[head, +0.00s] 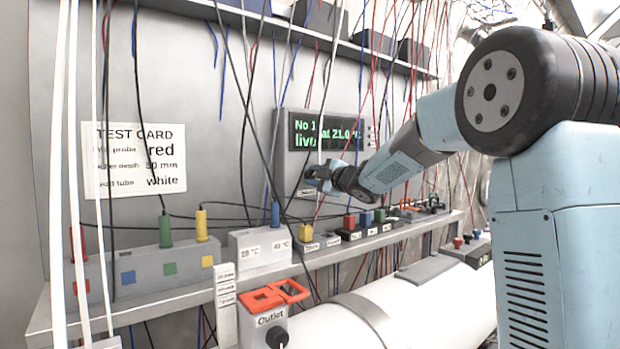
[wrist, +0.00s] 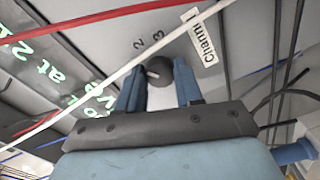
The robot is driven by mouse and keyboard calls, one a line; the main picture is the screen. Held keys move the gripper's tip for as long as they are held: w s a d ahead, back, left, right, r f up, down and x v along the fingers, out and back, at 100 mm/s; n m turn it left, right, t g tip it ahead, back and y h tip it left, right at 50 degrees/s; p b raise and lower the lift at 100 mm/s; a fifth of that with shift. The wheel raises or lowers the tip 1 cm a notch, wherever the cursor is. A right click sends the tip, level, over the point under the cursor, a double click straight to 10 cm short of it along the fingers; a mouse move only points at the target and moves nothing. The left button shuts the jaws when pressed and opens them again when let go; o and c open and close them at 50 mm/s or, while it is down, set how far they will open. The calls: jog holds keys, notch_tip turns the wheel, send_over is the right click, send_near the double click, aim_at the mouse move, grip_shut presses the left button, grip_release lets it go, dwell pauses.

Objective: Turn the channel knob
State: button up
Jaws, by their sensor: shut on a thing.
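The channel knob (wrist: 159,69) is a dark round knob on a grey panel, with the numbers 2 and 3 beside it and a white label (wrist: 199,36) that reads "Chann…". My gripper (wrist: 160,84) has its two blue fingers on either side of the knob and is shut on it. In the head view my gripper (head: 322,180) is at the lower front of the display unit (head: 360,180) and hides the knob. The green display text (head: 321,134) reads roughly "No 1 live at 21.0".
Hanging red, black, blue and white wires cross in front of the panel. A shelf (head: 160,308) below bears colored plugs and a grey block (head: 140,275). A test card (head: 134,160) is on the wall. An orange-topped outlet box (head: 262,320) stands in front.

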jog(key=shift+d+f+m, duration=0.1)
jog(key=shift+f+m, duration=0.1)
jog(key=shift+m, duration=0.9)
jog(key=shift+d+f+m, duration=0.1)
jog(key=shift+f+m, duration=0.1)
jog(key=shift+m, duration=0.9)
jog(key=shift+a, duration=0.1)
jog(key=o, duration=0.8)
jog(key=shift+w, duration=0.1)
jog(key=shift+o, duration=1.2)
jog(key=shift+r, duration=0.15)
jog(key=v, duration=1.3)
jog(key=shift+s+d, duration=0.25)
jog(key=shift+s, duration=0.1)
